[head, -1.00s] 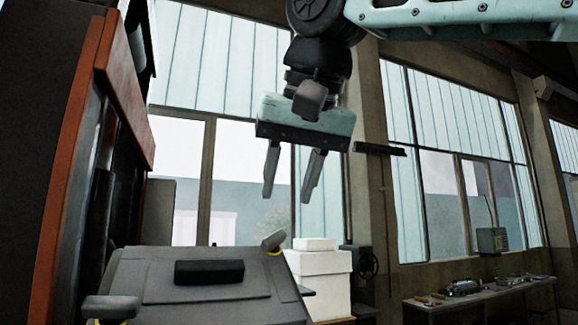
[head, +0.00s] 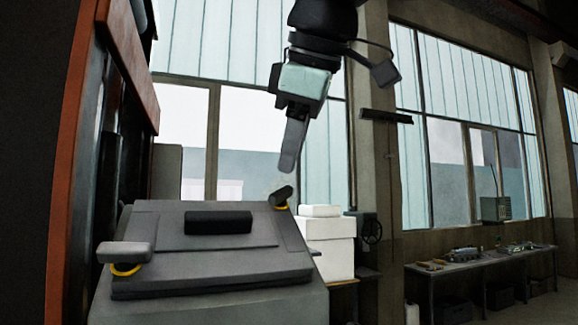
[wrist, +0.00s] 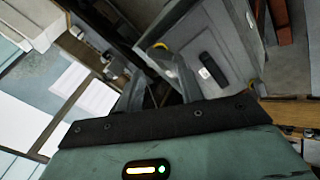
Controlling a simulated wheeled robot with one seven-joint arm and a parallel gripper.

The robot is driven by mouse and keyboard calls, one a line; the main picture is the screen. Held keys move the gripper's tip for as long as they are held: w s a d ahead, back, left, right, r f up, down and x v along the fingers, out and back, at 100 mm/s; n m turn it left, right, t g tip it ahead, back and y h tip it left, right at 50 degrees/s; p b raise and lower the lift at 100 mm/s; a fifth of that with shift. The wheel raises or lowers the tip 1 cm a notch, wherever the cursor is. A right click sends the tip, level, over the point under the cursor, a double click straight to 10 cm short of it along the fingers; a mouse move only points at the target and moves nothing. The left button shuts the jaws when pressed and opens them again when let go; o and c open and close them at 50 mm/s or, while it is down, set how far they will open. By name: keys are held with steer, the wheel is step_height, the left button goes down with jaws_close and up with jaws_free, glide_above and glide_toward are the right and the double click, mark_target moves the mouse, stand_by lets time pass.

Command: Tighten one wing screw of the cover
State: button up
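The grey cover (head: 160,262) lies on a grey housing in the head view, with a black handle (head: 218,222) on top. One wing screw (head: 124,253), grey with a yellow ring, is at its near left corner. Another wing screw (head: 281,196) is at its far right corner. My gripper (head: 288,160) hangs just above the far right screw, pointing down and apart from it. Its fingers line up edge-on there. In the wrist view the fingers look spread and empty (wrist: 158,88), and the cover (wrist: 232,35) lies beyond them with a yellow-ringed screw (wrist: 158,47).
An orange-edged dark frame (head: 72,150) stands close on the left. White boxes (head: 328,250) are stacked behind the cover on the right. A workbench (head: 480,262) with parts runs along the window wall. The air above the cover is free.

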mark_target(282, 190)
steer(key=n, duration=0.8)
steer(key=w+f+n+p, duration=0.1)
steer(key=n, duration=0.4)
steer(key=shift+a+f, duration=0.1)
steer(key=shift+a, duration=0.05)
steer(key=shift+w+f, duration=0.1)
steer(key=shift+f, duration=0.2)
steer(key=shift+w+a+f, duration=0.1)
steer(key=shift+w+f, duration=0.2)
steer(key=shift+r, duration=0.1)
steer(key=shift+f, duration=0.2)
steer(key=shift+b+x, duration=0.55)
steer(key=shift+x, duration=1.35)
